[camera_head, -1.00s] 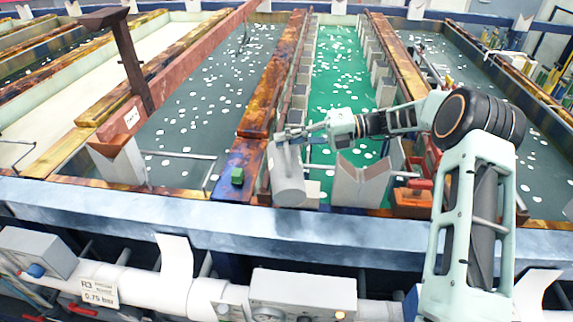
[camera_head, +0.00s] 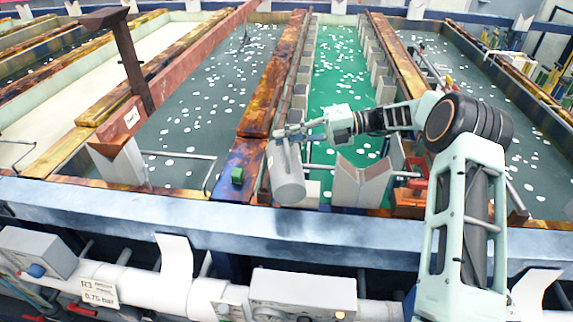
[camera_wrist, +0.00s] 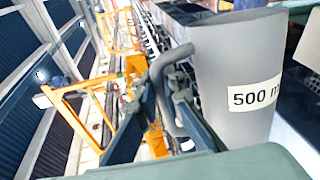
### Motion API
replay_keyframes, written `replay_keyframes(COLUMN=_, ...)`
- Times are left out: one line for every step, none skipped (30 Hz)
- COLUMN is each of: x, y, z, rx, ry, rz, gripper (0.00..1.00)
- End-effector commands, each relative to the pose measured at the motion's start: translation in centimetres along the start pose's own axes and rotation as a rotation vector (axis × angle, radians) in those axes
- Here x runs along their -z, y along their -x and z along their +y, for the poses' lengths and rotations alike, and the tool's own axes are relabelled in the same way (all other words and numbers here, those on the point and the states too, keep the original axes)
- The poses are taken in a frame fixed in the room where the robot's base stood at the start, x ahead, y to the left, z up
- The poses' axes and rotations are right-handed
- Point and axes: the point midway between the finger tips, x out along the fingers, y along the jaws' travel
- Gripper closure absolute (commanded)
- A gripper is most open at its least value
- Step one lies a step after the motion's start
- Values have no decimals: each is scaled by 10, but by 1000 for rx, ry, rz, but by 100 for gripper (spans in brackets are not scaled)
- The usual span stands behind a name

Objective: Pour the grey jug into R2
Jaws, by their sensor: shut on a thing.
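The grey jug (camera_head: 287,178) hangs above the front rim of the tanks, left of the green tank's front end. It is slightly tilted, and its bottom faces the camera. My gripper (camera_head: 288,132) is shut on its handle. In the wrist view the fingers (camera_wrist: 155,95) close on the curved grey handle, and the jug (camera_wrist: 235,75) carries a "500 m…" label that is cut off. The inside of the jug is hidden. I can read no R2 label; the green tank (camera_head: 335,75) and the dark grey tank (camera_head: 200,105) lie beyond the jug.
A small green block (camera_head: 237,176) sits on the blue divider end left of the jug. An angled grey bracket (camera_head: 361,184) stands to the right.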

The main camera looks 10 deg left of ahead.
Motion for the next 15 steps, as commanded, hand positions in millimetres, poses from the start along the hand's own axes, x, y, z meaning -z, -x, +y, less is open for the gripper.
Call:
replay_keyframes(x=-3, y=0, z=0, rx=-1, ry=-16, rz=4, gripper=100)
replay_keyframes(x=-4, y=0, z=0, rx=-1, ry=-27, rz=6, gripper=100)
replay_keyframes(x=-6, y=0, z=0, rx=-1, ry=-39, rz=8, gripper=100)
replay_keyframes(x=-7, y=0, z=0, rx=0, ry=-46, rz=10, gripper=100)
replay_keyframes(x=-8, y=-1, z=0, rx=0, ry=-53, rz=11, gripper=100)
replay_keyframes(x=-8, y=-1, z=0, rx=0, ry=-61, rz=12, gripper=100)
replay_keyframes(x=-9, y=-1, z=0, rx=0, ry=-65, rz=13, gripper=100)
replay_keyframes(x=-9, y=-1, z=0, rx=0, ry=-67, rz=13, gripper=100)
replay_keyframes(x=-9, y=-1, z=0, rx=0, ry=-69, rz=13, gripper=100)
replay_keyframes(x=-10, y=0, z=0, rx=1, ry=-70, rz=13, gripper=100)
replay_keyframes(x=-9, y=0, z=0, rx=0, ry=-70, rz=13, gripper=100)
replay_keyframes(x=-9, y=0, z=0, rx=0, ry=-70, rz=13, gripper=100)
replay_keyframes(x=-9, y=0, z=0, rx=0, ry=-70, rz=13, gripper=100)
replay_keyframes(x=-9, y=0, z=0, rx=0, ry=-70, rz=13, gripper=100)
replay_keyframes(x=-9, y=0, z=0, rx=0, ry=-70, rz=13, gripper=100)
